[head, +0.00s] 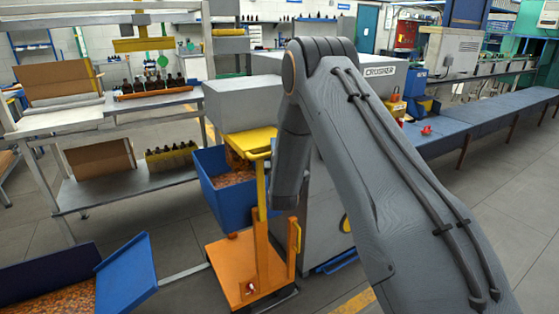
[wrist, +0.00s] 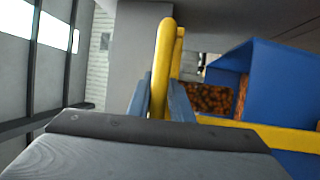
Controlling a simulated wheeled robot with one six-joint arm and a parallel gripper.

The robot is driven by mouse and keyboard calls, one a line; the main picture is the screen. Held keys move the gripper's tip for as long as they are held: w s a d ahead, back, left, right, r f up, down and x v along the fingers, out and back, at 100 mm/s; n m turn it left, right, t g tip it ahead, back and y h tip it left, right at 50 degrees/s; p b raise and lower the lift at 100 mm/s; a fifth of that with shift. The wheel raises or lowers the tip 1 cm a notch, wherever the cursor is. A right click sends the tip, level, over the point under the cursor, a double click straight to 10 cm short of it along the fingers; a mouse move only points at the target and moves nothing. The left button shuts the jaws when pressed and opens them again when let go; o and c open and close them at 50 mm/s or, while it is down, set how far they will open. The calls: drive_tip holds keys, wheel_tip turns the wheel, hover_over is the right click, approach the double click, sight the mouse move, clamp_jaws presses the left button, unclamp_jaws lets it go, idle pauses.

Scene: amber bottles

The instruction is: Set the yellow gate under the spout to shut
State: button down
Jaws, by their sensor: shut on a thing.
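In the wrist view my gripper (wrist: 160,94) has its two blue-grey fingers on either side of a yellow rounded handle (wrist: 163,48) and is shut on it. I cannot tell for sure whether this handle belongs to the gate. In the head view a yellow plate (head: 251,141), which looks like the gate, lies at the top of a yellow post, above a blue bin (head: 219,199) of amber pieces. The spout cannot be clearly made out. My gripper is hidden in the head view behind my grey arm.
An orange cart base (head: 235,268) stands below the post. A grey machine marked CRUSHER (head: 385,72) is behind my arm. A shelf (head: 60,128) with bottles is at left, a blue tray (head: 127,280) at lower left. A yellow bar (wrist: 285,139) crosses the wrist view's lower right.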

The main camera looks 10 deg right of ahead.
sight(268, 140)
drive_tip(key=w, duration=0.1)
drive_tip(key=w+a+b, duration=0.1)
drive_tip(key=w+b, duration=0.1)
drive_tip(key=w, duration=0.1)
drive_tip(key=shift+a+r, duration=0.15)
drive_tip(key=shift+r, duration=0.25)
drive_tip(key=c, duration=1.8)
unclamp_jaws()
drive_tip(key=shift+r, duration=0.1)
drive_tip(key=shift+o, duration=0.6)
drive_tip(key=shift+s+f, duration=0.1)
drive_tip(key=shift+f, duration=0.15)
drive_tip(key=shift+s+f, duration=0.1)
drive_tip(key=shift+s, duration=0.05)
drive_tip(key=b+v, duration=0.2)
drive_tip(key=v, duration=0.5)
drive_tip(key=shift+s, duration=0.2)
